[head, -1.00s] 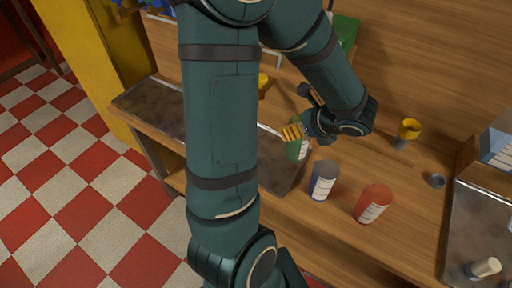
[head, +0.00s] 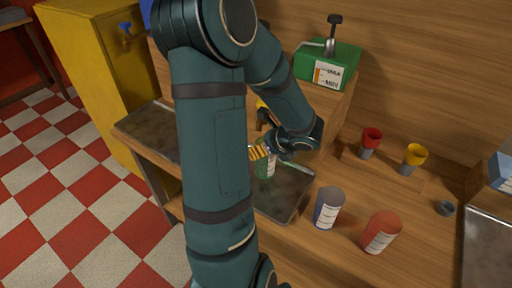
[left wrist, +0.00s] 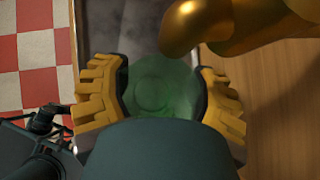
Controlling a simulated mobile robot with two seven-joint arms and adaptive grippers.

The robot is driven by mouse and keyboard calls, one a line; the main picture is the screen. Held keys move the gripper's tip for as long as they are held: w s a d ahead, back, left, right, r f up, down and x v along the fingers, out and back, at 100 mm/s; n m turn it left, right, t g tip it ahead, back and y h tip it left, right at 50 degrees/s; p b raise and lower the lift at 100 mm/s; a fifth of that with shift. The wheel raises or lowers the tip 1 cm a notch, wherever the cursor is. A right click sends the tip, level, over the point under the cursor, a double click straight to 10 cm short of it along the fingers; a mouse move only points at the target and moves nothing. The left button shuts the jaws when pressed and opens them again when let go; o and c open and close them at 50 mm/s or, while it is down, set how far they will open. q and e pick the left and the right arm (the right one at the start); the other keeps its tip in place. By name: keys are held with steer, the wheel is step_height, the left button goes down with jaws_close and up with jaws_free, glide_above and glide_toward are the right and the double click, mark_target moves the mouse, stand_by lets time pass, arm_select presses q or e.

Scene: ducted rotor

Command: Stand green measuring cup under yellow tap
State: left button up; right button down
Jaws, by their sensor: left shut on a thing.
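The green measuring cup (head: 265,170) has a white label and is held upright over the metal tray (head: 290,196) at the counter's left. My left gripper (head: 262,153) is shut on it; in the left wrist view the fingers (left wrist: 160,100) sit on both sides of the cup (left wrist: 155,88), seen from above. The yellow tap (head: 262,104) is just behind the cup, partly hidden by my arm. In the left wrist view the tap (left wrist: 225,20) overhangs the cup's upper right. I cannot tell whether the cup touches the tray. My right gripper is not in view.
A blue cup (head: 328,208) and a red cup (head: 381,232) stand right of the tray. Small red (head: 370,142) and yellow (head: 413,158) cups stand farther back. A green box with a lever (head: 326,66) sits on the raised ledge.

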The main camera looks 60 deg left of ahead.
arm_select(q)
steer(key=x, duration=0.3)
steer(key=shift+s+a+b, duration=0.15)
steer(key=shift+a+b, duration=0.25)
steer(key=shift+f, duration=0.1)
steer(key=shift+f, duration=0.15)
steer(key=o, duration=1.3)
steer(key=shift+o, duration=0.2)
